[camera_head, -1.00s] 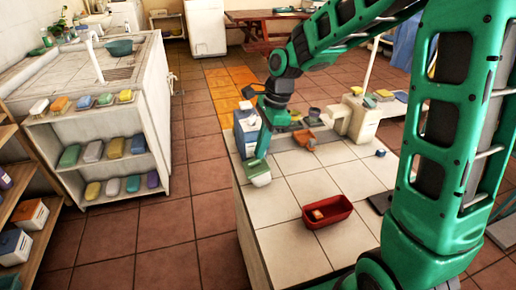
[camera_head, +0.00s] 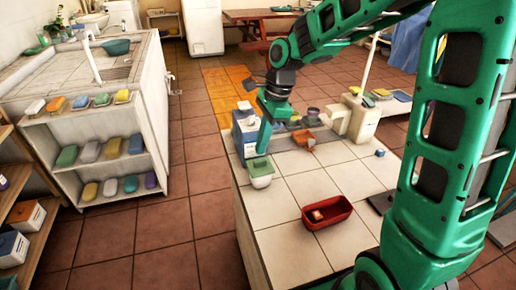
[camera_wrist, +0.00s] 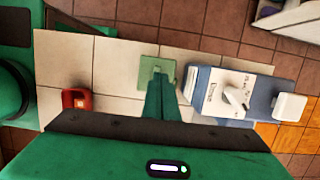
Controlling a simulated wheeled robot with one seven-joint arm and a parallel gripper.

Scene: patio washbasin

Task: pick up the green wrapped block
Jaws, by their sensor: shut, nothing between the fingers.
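The green wrapped block (camera_head: 260,165) appears as a flat green top over a white dish or tub (camera_head: 262,181), near the left edge of the tiled counter (camera_head: 322,183). In the wrist view the block shows as a pale green square (camera_wrist: 150,66) just beyond the fingers. My gripper (camera_head: 262,151) is shut and empty, pointing down over the block. Its green fingers (camera_wrist: 161,80) overlap the block's lower edge in the wrist view. I cannot tell whether the fingertips touch it.
A blue and white box-like container (camera_head: 241,137) stands close behind the block. A red tray (camera_head: 329,215) with a small orange item is at the front. An orange scoop-like item (camera_head: 304,138) and small blue cube (camera_head: 380,153) lie farther off. The counter's middle is clear.

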